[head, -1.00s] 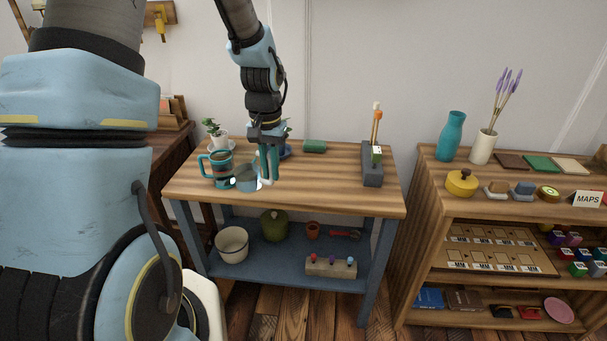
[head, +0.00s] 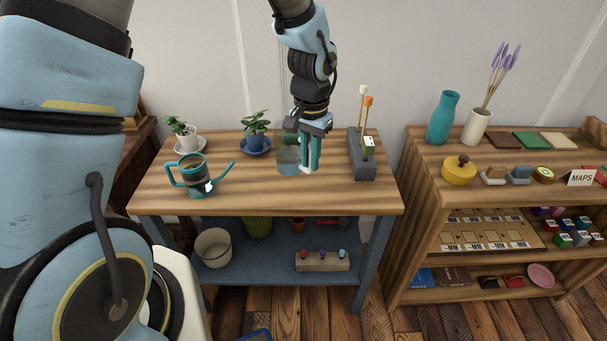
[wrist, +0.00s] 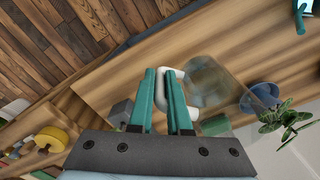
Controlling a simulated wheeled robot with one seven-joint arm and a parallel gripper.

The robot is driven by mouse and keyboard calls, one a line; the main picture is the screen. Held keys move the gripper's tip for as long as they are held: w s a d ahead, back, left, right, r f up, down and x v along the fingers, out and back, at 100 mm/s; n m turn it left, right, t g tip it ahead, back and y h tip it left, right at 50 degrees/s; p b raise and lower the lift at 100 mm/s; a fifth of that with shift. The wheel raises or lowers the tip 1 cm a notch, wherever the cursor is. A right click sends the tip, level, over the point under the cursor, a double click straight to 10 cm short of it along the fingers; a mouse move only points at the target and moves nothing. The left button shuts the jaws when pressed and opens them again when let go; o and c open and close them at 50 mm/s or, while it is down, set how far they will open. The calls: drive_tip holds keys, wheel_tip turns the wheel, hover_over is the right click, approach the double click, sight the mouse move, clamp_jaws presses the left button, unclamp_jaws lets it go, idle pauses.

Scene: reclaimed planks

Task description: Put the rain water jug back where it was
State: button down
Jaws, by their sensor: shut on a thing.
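The rain water jug (head: 288,161) is clear and bluish with a white handle. My gripper (head: 309,168) is shut on its handle, at the right of the jug, over the back-right part of the wooden bench top (head: 240,197). In the wrist view, my gripper (wrist: 166,74) has its teal fingers around the white handle, and the see-through jug (wrist: 212,82) is to their right. The jug looks upright. I cannot tell whether its base touches the wood.
A grey holder (head: 363,165) with sticks stands close right of my gripper. A potted plant (head: 256,133) on a blue saucer is to the left, with a teal watering can (head: 195,178) farther left. A green roll (head: 290,137) is partly hidden behind. The front middle is clear.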

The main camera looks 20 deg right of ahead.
sight(310, 145)
drive_tip(key=shift+f+p, duration=0.5)
drive_tip(key=shift+f, duration=2.4)
drive_tip(key=shift+f, duration=0.2)
drive_tip(key=c, duration=0.9)
unclamp_jaws()
drive_tip(key=shift+o, duration=0.2)
wheel_tip(310, 145, up, 12)
drive_tip(key=shift+r+b, duration=0.2)
drive_tip(key=shift+b, duration=1)
